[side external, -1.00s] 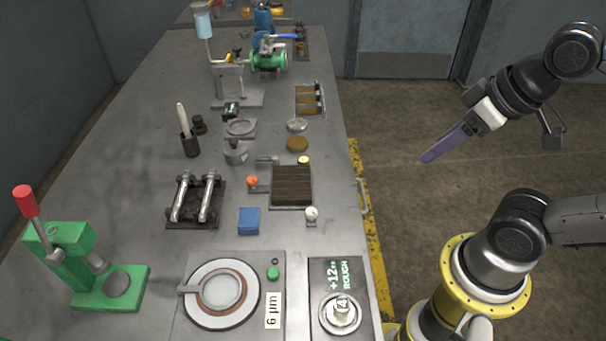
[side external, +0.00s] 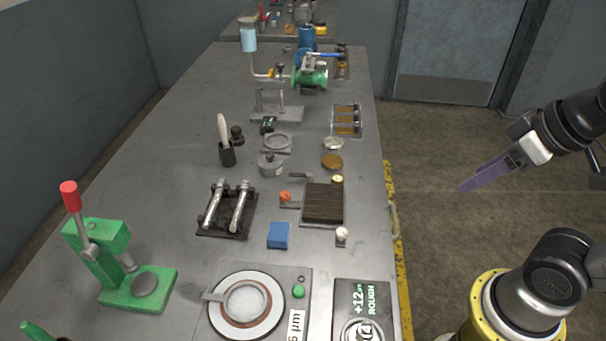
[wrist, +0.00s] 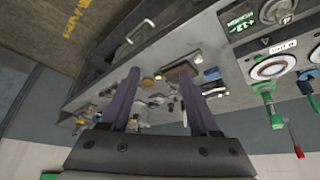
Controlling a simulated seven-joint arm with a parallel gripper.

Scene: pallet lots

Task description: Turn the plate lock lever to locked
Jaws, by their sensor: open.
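A dark ribbed plate (side external: 323,203) lies on the grey bench near its right edge. A small lever with an orange knob (side external: 286,197) sits at its left side, and a pale round knob (side external: 341,236) is at its front right corner. A short grey bar (side external: 300,175) lies behind the plate. I cannot tell for sure which of these is the lock lever, or its setting. My gripper (side external: 465,188), with purple fingers, is off to the right of the bench, above floor level, touching nothing. In the wrist view its fingers (wrist: 160,78) are apart and empty.
A blue block (side external: 279,235) and a black rack with two metal bars (side external: 228,209) stand near the plate. A green press (side external: 125,270) is front left. A round dial panel (side external: 246,306) is in front. The space between my gripper and the bench is clear.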

